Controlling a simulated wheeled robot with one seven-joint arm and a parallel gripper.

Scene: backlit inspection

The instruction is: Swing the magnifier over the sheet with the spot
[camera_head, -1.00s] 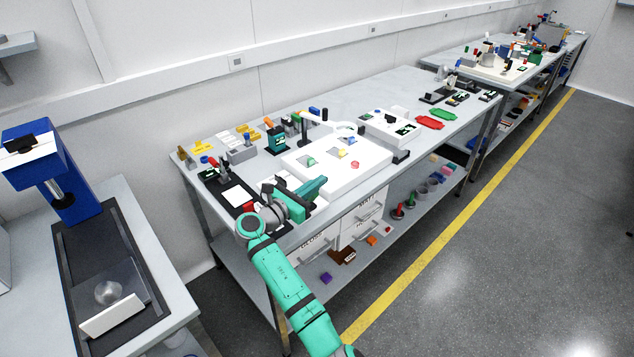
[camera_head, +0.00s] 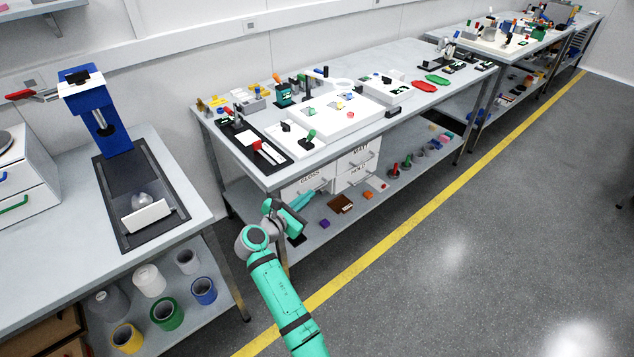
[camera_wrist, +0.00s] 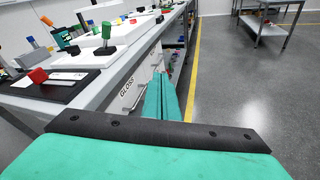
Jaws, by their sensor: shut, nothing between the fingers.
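A pale ring on an arm, which looks like the magnifier (camera_head: 343,85), stands at the back of the middle bench beside a dark post (camera_head: 308,86). Its lens is too small to make out. A white flat panel (camera_head: 325,125) lies in front of it with small coloured pieces on it. I cannot tell which sheet bears the spot. My gripper (camera_head: 306,199) is low in front of the bench's near left part, well away from the ring. In the wrist view its teal fingers (camera_wrist: 162,97) are together and empty, beside the drawer fronts.
The bench's front edge (camera_head: 330,150) lies between my gripper and the panel. A black board with a red-handled piece (camera_head: 268,152) lies at the bench's left end. Drawers (camera_head: 355,170) and a lower shelf are below. A side bench (camera_head: 180,180) stands left. Floor at right is clear.

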